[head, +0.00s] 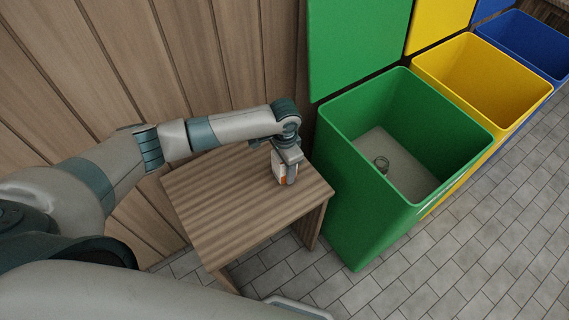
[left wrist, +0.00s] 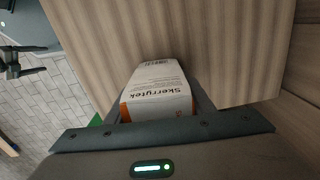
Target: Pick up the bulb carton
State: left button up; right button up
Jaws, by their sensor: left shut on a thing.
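In the head view the carton (head: 279,168) is at the right part of the small wooden workbench (head: 225,205), mostly hidden behind my gripper. My left gripper (head: 288,176) points down over it and is shut on it. In the left wrist view the carton sits between the fingers, with the wood top behind it. I cannot tell whether the carton touches the top or is just above it.
A wood-panelled wall (head: 120,70) is behind. The left of the benchtop is clear.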

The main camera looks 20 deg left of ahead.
jog(key=shift+s, duration=0.2)
pick_arm(q)
jog(key=shift+r, duration=0.65)
jog(key=r, duration=0.1)
jog(key=d+r+b, duration=0.1)
jog(key=r, duration=0.1)
jog(key=shift+d+r, duration=0.1)
jog(key=shift+r, duration=0.05)
jog(key=s+d+r+b, duration=0.1)
jog(key=d+r+b, duration=0.1)
jog(key=d+r, duration=0.4)
jog(key=shift+s+d+r, duration=0.15)
jog(key=shift+d+r, duration=0.05)
jog(key=shift+d, duration=2.05)
pick_arm(e)
jog(key=w+a+r+t, duration=0.2)
jog(key=w+a, duration=0.2)
jog(key=w, duration=0.5)
jog(key=shift+w+t+y, duration=0.25)
jog(key=shift+t+y, duration=0.05)
jog(key=shift+y, duration=0.1)
jog(key=shift+s, duration=0.3)
pick_arm(q)
jog(key=shift+r, duration=0.1)
